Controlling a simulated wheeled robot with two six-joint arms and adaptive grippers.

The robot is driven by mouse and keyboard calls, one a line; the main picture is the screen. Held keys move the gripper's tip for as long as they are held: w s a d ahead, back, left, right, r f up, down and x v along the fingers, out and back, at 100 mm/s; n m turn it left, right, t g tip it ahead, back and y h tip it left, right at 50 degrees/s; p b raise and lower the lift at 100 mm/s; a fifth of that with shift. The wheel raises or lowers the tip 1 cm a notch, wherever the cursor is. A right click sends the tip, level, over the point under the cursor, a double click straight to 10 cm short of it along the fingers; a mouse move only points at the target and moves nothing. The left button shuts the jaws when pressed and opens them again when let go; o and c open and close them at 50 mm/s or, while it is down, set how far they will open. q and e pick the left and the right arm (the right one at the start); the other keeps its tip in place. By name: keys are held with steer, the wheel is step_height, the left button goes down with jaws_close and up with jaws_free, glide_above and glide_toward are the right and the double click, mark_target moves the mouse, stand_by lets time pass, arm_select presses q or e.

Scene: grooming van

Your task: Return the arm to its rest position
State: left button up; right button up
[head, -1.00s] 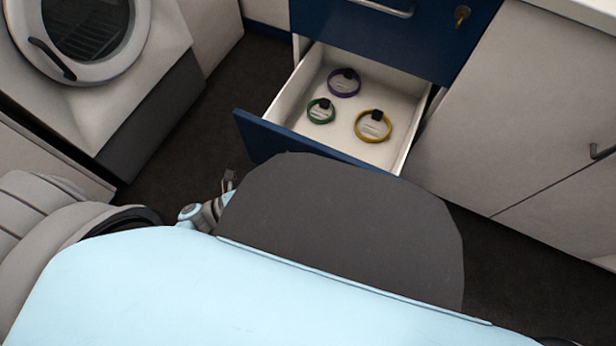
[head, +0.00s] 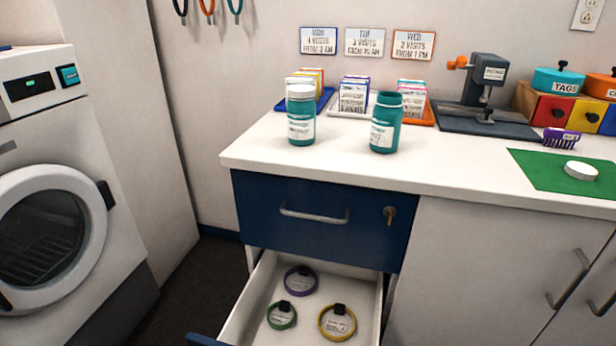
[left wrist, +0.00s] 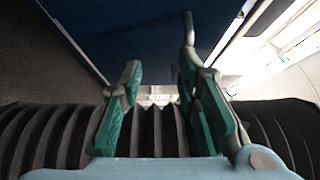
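My left gripper (left wrist: 166,82) shows in the left wrist view, its two green-padded fingers spread apart with nothing between them. Black ribbed bellows (left wrist: 55,130) lie behind the fingers, and a dark blue panel (left wrist: 130,35) is beyond. Neither of my arms shows in the head view now. The right gripper is not in view.
The lower drawer (head: 247,310) stands open, with purple (head: 300,281), green (head: 282,315) and yellow (head: 337,322) collars inside. The drawer above (head: 310,225) is shut. Two teal bottles (head: 301,115) (head: 386,125) stand on the white counter (head: 330,163). A white dryer (head: 50,150) stands left.

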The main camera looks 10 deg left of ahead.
arm_select(q)
steer(key=w+a+f+n+t+y, duration=0.1)
steer(key=w+a+f+n+y, duration=0.4)
steer(key=a+f+n+y, duration=0.6)
steer(key=s+f+n+g+y, duration=0.4)
steer(key=s+f+n+g, duration=0.6)
steer(key=n, duration=0.5)
steer(key=s+d+f+n+h, duration=0.1)
steer(key=s+d+f+n, duration=0.15)
steer(key=d, duration=0.35)
steer(key=s+r+m+g+p, duration=0.1)
steer(key=s+r+p, duration=0.6)
steer(key=p, duration=0.6)
steer(key=s+a+r+g+p, duration=0.1)
steer(key=s+r+p, duration=0.6)
steer(key=r+p, duration=0.5)
steer(key=shift+a+r+m+p, duration=0.3)
steer(key=shift+m+p, duration=0.05)
steer(key=shift+p, duration=0.25)
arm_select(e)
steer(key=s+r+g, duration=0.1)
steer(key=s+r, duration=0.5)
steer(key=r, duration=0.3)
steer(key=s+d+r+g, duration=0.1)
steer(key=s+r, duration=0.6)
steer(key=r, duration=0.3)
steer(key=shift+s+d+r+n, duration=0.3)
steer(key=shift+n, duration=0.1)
